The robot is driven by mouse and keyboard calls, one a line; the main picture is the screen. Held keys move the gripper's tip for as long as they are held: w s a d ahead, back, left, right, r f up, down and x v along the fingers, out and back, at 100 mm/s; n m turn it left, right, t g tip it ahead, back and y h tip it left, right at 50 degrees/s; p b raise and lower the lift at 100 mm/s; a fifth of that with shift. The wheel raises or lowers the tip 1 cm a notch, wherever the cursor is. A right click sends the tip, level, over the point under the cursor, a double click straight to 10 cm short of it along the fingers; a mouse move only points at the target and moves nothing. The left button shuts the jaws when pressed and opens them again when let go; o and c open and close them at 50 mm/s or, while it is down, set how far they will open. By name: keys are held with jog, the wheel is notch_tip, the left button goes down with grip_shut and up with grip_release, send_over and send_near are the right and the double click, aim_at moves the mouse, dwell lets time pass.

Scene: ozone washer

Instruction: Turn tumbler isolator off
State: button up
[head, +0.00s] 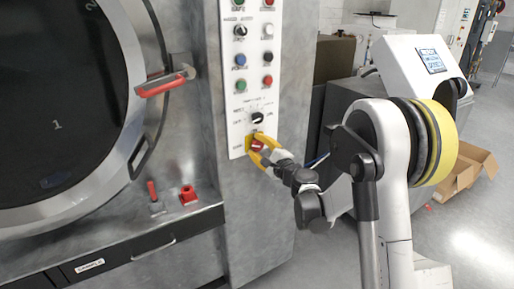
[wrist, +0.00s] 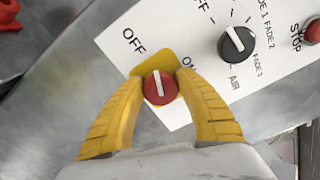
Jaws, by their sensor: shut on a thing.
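The tumbler isolator is a red rotary knob (wrist: 160,88) with a white pointer line on a yellow plate (wrist: 152,62), at the bottom of the white control panel (wrist: 130,22). In the wrist view, OFF is printed at its upper left and ON at its right. The white line runs nearly straight up in that view, tilted slightly left. My gripper (wrist: 158,90) has its two yellow fingers on either side of the knob, closed on it. In the head view the knob (head: 257,146) is partly hidden between the yellow fingers (head: 262,148).
A black selector knob (wrist: 237,43) and a red STOP button (wrist: 313,31) are close by on the panel. In the head view, a large round door (head: 135,55) with a red handle (head: 162,85) is at left. A cardboard box (head: 468,172) lies on the floor at right.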

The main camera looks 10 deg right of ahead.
jog(key=shift+f+n+b, duration=0.15)
jog(key=shift+n+b, duration=0.2)
jog(key=shift+n, duration=1.85)
jog(key=o, duration=1.2)
jog(key=v, duration=1.2)
